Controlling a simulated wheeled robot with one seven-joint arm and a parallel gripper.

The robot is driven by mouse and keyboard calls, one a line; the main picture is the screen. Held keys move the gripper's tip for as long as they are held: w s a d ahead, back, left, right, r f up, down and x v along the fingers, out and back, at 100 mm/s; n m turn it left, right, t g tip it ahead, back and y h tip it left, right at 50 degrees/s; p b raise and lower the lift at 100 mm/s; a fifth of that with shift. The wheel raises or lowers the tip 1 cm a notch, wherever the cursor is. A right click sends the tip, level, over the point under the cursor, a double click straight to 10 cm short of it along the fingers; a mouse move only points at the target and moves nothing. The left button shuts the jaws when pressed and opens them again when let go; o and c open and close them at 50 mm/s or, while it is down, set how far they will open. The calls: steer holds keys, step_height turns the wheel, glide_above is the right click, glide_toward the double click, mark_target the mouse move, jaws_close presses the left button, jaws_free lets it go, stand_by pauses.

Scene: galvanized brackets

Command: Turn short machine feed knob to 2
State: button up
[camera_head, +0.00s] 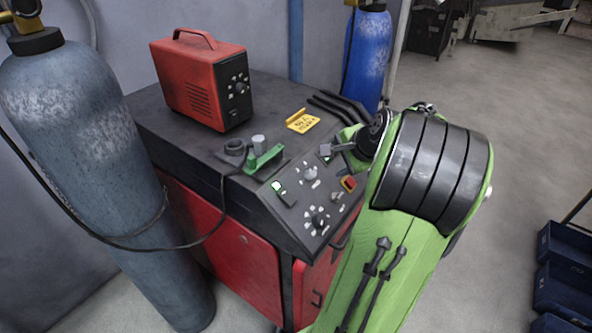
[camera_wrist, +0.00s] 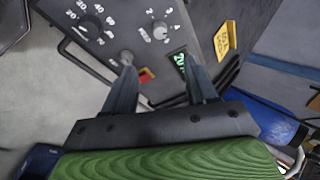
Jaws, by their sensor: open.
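The machine is a dark-topped red cabinet (camera_head: 235,225) with a sloping control panel. A light knob with a numbered scale, likely the feed knob (camera_head: 310,173), sits on the panel's upper part; it also shows in the wrist view (camera_wrist: 160,30). Its pointer is too small to read. My gripper (camera_head: 330,150) is over the panel's upper right. In the wrist view its two fingers (camera_wrist: 160,66) are apart with nothing between them, pointing at the panel a little below that knob.
A red box (camera_head: 203,80), green clamp (camera_head: 264,158) and yellow sign (camera_head: 303,122) are on top. Gas cylinders (camera_head: 85,150) stand alongside.

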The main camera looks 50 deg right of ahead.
mark_target(313, 173)
steer(key=b+x, duration=0.1)
steer(key=x, duration=1.4)
steer(key=shift+w+d+f, duration=0.15)
steer(key=shift+f, duration=0.15)
steer(key=c, duration=1)
steer(key=shift+b, duration=0.3)
steer(key=shift+c, duration=0.2)
